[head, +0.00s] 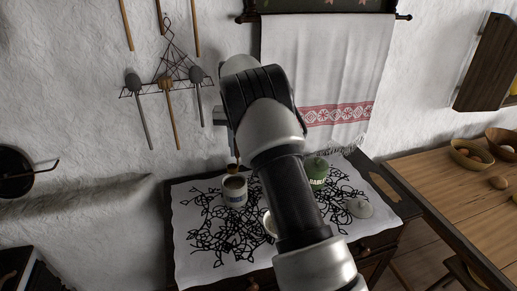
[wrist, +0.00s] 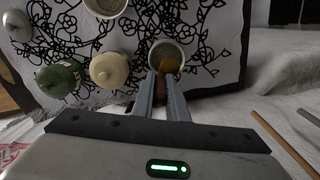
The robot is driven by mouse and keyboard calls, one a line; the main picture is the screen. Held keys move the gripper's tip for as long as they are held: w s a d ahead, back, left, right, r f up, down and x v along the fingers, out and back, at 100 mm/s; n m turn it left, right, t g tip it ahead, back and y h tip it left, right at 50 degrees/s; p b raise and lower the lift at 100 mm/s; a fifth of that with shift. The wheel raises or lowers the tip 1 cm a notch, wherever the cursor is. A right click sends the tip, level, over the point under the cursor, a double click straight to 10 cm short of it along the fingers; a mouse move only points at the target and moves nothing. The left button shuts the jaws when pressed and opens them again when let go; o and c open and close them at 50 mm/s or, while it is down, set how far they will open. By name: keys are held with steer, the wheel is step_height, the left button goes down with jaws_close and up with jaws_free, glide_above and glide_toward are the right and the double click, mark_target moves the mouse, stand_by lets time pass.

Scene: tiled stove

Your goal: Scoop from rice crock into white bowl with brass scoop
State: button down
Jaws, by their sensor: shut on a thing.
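My gripper (wrist: 161,78) is shut on the brass scoop (wrist: 172,63), which overlaps the crock's mouth in the wrist view. In the head view the scoop (head: 233,166) is at the crock's back rim; its depth inside is unclear. The white bowl (head: 269,222) is mostly hidden behind my arm. A round vessel at the wrist view's top edge, probably this bowl (wrist: 106,13), shows pale grey contents.
A green labelled jar (head: 317,178) and a loose pale lid (head: 360,208) stand to the right on the cloth (head: 190,262). A cream lidded jar (wrist: 109,71) stands beside the green jar (wrist: 57,79). Utensils (head: 168,105) hang on the wall behind.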

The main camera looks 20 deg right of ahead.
mark_target(237, 158)
steer(key=shift+a+f+b, duration=0.15)
steer(key=shift+f+b, duration=1.35)
steer(key=shift+f, duration=0.65)
steer(key=shift+f+b, duration=1.3)
steer(key=shift+f, duration=1.7)
steer(key=shift+r, duration=0.15)
steer(key=shift+r+p, duration=2.85)
steer(key=shift+r, duration=1.5)
